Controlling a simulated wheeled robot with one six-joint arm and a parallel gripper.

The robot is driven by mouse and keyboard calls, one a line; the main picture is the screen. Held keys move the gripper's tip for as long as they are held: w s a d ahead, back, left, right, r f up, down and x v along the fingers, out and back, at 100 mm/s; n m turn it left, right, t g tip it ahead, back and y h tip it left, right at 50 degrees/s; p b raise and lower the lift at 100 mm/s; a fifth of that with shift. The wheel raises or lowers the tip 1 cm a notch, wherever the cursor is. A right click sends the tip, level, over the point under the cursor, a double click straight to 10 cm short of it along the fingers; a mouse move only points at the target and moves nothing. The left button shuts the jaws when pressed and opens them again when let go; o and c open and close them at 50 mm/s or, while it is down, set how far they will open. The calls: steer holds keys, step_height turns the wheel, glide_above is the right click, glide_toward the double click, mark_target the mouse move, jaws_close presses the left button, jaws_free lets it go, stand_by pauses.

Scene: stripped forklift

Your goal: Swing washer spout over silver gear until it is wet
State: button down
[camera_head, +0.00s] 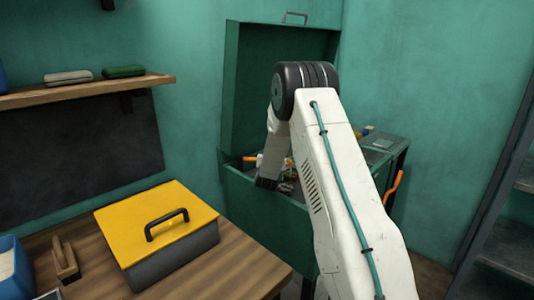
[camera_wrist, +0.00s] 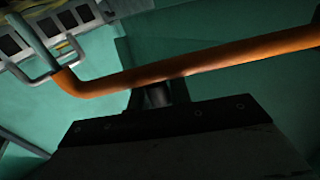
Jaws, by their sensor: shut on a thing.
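The green parts washer (camera_head: 262,215) stands at the back with its lid (camera_head: 275,90) raised. My arm reaches over its basin, and my gripper (camera_head: 267,182) is down inside the opening. In the wrist view my gripper (camera_wrist: 158,95) is shut on an orange tube, which I take to be the washer spout (camera_wrist: 190,68). The tube runs across the picture from left to upper right. Orange pieces of it show on both sides of my gripper in the head view (camera_head: 290,162). Small grey parts (camera_head: 286,186) lie in the basin, too small and covered to pick out the silver gear. I cannot tell whether it is wet.
A wall shelf (camera_head: 90,90) is at upper left. An orange handle (camera_head: 394,187) and a dark rack (camera_head: 505,200) are at right.

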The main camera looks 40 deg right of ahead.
steer(key=shift+s+d, duration=0.2)
steer(key=shift+s, duration=0.3)
steer(key=c, duration=1.6)
jaws_free()
steer(key=shift+d+h, duration=0.15)
steer(key=shift+h, duration=0.15)
steer(key=shift+w+a, duration=0.1)
steer(key=shift+a, duration=0.2)
